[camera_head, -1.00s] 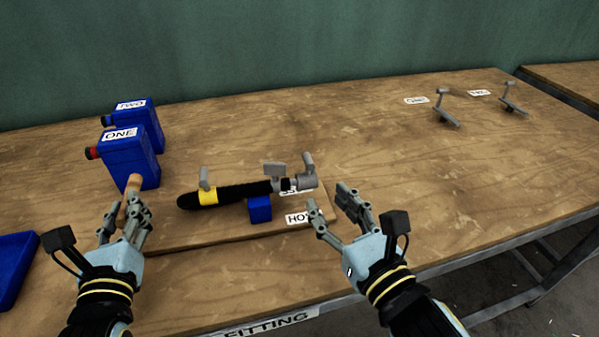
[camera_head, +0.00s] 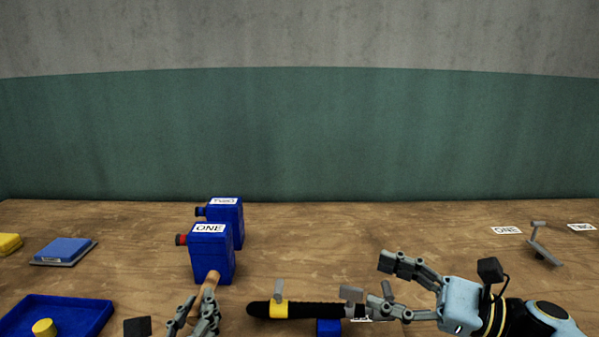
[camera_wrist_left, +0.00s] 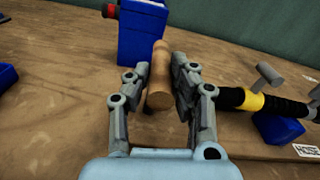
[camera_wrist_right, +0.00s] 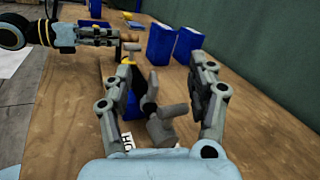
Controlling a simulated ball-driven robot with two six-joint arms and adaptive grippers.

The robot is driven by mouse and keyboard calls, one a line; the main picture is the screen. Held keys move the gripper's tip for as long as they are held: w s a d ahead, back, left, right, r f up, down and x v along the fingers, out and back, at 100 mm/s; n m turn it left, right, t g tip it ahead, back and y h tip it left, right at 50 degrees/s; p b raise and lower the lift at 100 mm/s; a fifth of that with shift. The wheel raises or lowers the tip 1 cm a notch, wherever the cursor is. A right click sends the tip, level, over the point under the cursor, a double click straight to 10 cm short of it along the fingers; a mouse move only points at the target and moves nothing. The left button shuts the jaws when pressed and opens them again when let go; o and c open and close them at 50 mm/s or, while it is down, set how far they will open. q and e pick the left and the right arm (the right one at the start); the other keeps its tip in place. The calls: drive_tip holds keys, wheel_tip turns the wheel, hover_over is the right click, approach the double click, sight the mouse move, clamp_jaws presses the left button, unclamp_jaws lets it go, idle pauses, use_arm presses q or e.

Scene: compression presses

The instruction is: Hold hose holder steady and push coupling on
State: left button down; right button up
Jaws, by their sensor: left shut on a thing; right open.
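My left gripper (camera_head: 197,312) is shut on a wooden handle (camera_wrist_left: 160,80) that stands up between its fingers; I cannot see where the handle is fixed. To its right, a black hose (camera_head: 315,310) with a yellow band (camera_head: 278,309) lies level on a blue support block (camera_head: 329,328). Grey clamp levers stick up from it. In the right wrist view the grey coupling (camera_wrist_right: 161,130) lies at the hose's near end. My right gripper (camera_head: 382,285) is open, with its fingers on either side of the coupling. One finger partly hides that end in the head view.
Blue canisters ONE (camera_head: 210,255) and TWO (camera_head: 228,222) stand just behind the left gripper. A blue tray (camera_head: 65,315) with a yellow knob is at the front left, a blue block (camera_head: 62,250) behind it. A grey lever (camera_head: 543,244) is at the right; the table between is clear.

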sight(390, 287)
drive_tip(key=w+d+r+n+g+h, duration=0.1)
drive_tip(key=w+d+g+h, duration=0.15)
drive_tip(key=d+g, duration=0.7)
drive_tip(key=a+f, duration=0.1)
drive_tip(key=a, duration=0.2)
drive_tip(key=a+f+t, duration=0.1)
drive_tip(key=a, duration=0.1)
drive_tip(key=a+f+t+h, duration=0.1)
drive_tip(key=a+f, duration=0.1)
drive_tip(key=a, duration=0.1)
drive_tip(key=shift+s+a, duration=0.15)
drive_tip(key=shift+a, duration=0.15)
clamp_jaws()
